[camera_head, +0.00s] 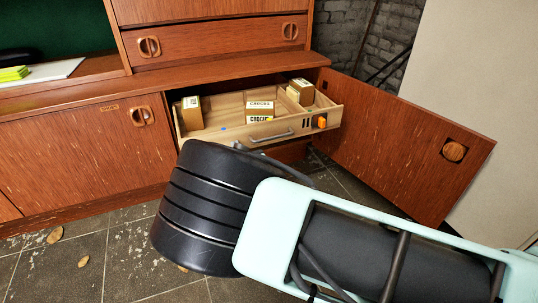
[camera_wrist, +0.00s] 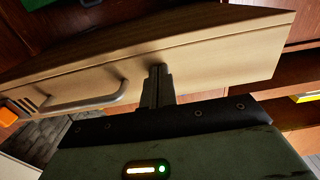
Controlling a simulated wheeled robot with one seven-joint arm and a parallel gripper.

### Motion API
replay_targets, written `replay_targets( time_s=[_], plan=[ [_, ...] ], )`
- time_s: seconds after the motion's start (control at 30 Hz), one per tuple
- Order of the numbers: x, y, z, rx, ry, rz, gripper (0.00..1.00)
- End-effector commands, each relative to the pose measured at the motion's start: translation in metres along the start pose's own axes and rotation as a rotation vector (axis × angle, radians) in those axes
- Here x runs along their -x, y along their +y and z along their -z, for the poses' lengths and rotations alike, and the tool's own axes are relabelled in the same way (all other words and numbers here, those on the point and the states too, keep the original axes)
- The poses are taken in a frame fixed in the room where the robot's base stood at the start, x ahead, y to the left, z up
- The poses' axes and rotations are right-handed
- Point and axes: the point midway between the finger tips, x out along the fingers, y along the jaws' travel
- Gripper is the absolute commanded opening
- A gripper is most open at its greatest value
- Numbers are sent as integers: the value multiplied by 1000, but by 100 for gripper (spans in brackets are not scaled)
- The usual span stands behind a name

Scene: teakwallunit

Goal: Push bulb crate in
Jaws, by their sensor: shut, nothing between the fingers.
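The bulb crate (camera_head: 222,133) is a pale wooden drawer-like box, pulled out of the open right compartment of the teak cabinet. Its front has a grey bar handle (camera_head: 271,137) and an orange piece (camera_head: 320,122) to the right of it. In the wrist view the crate front (camera_wrist: 205,62) spans the picture, with the handle (camera_wrist: 85,103) to the left of my gripper (camera_wrist: 158,72). My gripper is shut and empty, its fingertips at the plain front panel beside the handle. I cannot tell whether they touch it. In the head view my arm mostly hides the gripper.
Small boxes, some labelled "crocus" (camera_head: 260,106), sit in the crate. A cabinet door (camera_head: 400,140) stands wide open at the right. A closed door (camera_head: 80,150) is to the left, and a closed drawer (camera_head: 215,40) is above. Dry leaves lie on the tiled floor.

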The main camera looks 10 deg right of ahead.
Motion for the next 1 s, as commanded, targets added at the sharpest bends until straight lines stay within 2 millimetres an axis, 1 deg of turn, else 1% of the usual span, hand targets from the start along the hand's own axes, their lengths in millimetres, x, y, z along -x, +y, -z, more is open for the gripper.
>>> replay_targets(
  time_s=[0.1,0.3,0.43,0.77,0.87,1.0],
  plan=[
    [-13,1,-1,-2,0,-1,0],
    [-32,0,-1,-2,0,0,0],
    [-37,0,0,0,0,0,0],
    [-39,0,0,0,0,0,0],
    [-46,0,-2,-2,0,0,0],
    [-61,0,-2,-2,1,-1,0]
  ],
)
